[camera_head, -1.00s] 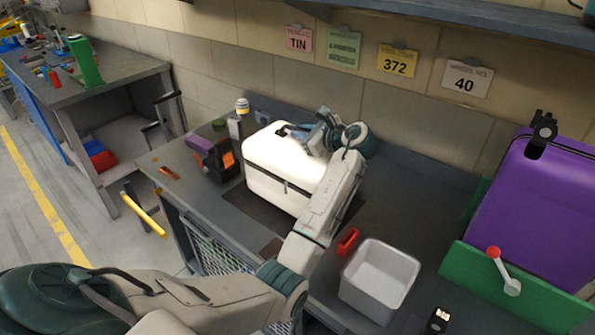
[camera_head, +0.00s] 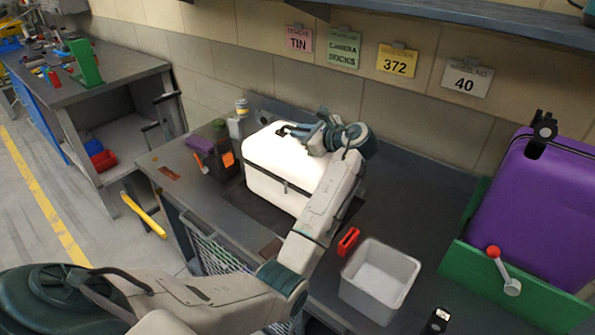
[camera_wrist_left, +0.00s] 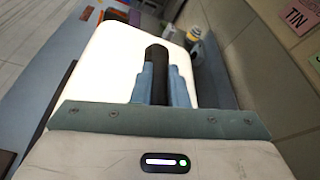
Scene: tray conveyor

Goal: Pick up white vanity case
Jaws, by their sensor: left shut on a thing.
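The white vanity case (camera_head: 275,172) stands upright on the grey workbench (camera_head: 395,212), with a dark seam and latch on its front. It also fills the middle of the left wrist view (camera_wrist_left: 113,62). My left gripper (camera_head: 297,131) is at the top of the case, shut on its dark handle (camera_wrist_left: 156,58). The fingers lie along both sides of the handle in the wrist view. My left forearm hides the right part of the case. I cannot tell whether the case touches the bench. My right gripper is not in view.
A grey bin (camera_head: 380,282) and a red block (camera_head: 348,241) are right of my forearm. A purple suitcase (camera_head: 535,200) stands in a green holder (camera_head: 517,282) at the right. A dark organiser (camera_head: 218,160) is close left of the case. The wall is close behind.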

